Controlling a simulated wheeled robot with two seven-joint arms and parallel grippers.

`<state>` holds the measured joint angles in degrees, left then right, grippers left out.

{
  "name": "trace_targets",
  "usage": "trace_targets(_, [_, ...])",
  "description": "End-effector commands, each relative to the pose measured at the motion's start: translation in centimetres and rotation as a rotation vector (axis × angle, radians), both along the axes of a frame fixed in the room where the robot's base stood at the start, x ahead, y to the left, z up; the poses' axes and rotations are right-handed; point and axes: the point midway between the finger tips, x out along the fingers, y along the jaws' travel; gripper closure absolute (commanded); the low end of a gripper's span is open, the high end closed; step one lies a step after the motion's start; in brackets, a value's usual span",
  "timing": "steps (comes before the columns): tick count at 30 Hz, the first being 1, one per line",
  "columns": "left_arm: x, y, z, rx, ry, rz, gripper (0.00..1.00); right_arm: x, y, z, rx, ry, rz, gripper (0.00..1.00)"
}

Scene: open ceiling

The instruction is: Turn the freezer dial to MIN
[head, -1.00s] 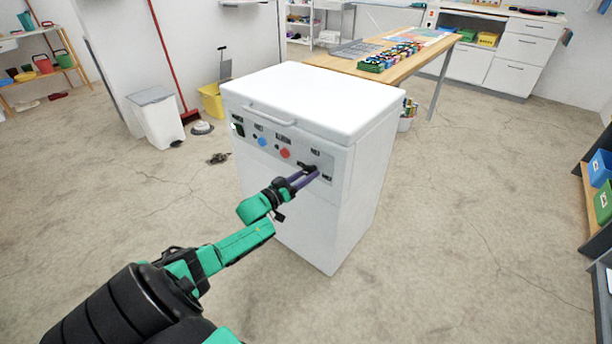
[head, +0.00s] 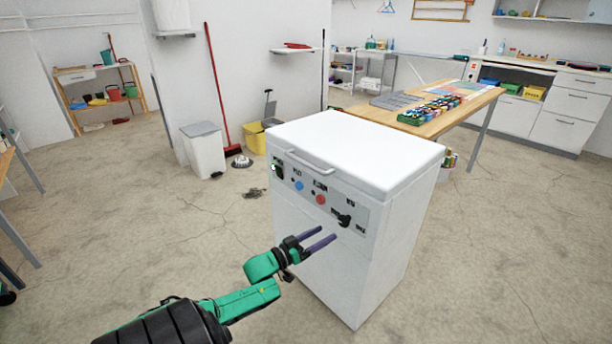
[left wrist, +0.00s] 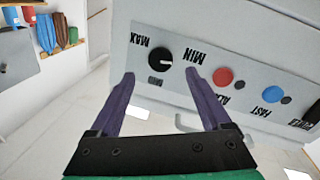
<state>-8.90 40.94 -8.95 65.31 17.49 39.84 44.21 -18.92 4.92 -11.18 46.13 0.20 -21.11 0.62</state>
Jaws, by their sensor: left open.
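The white chest freezer (head: 345,150) stands on the floor with its lid down. Its front panel carries a black dial (head: 344,220) at the right end; the dial also shows in the left wrist view (left wrist: 161,62). There the panel is upside down, with MAX left of the dial and MIN right of it. A pale pointer mark on the dial points right, to the MIN side. My left gripper (head: 328,238) is open and empty, its purple fingers apart from the dial and just short of it. In the left wrist view the fingertips (left wrist: 160,77) flank it. My right gripper is out of view.
Blue (head: 299,186) and red (head: 320,199) round parts sit on the same panel. A wooden table (head: 440,122) with colourful items stands behind the freezer. A white bin (head: 205,155) and yellow bucket (head: 255,138) stand at the back left.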

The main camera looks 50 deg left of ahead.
Motion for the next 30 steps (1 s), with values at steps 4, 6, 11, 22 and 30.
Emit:
trace_targets(4, [-4.2, 0.4, 0.0, -0.001, 0.006, 0.000, 0.19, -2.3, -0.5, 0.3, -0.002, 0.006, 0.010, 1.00])
trace_targets(6, [-5.5, 0.6, -0.2, -0.001, 0.003, 0.000, 0.19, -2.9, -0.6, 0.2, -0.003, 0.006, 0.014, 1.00])
trace_targets(11, [-6.8, 0.8, -0.4, 0.000, 0.001, -0.001, 0.19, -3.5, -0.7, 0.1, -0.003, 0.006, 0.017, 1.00])
trace_targets(22, [-6.8, 0.8, -0.4, -0.001, 0.000, -0.001, 0.19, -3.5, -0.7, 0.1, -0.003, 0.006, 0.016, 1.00])
trace_targets(30, [-7.4, 0.8, -2.8, 0.020, 0.059, 0.029, 0.19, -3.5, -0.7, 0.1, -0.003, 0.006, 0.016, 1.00])
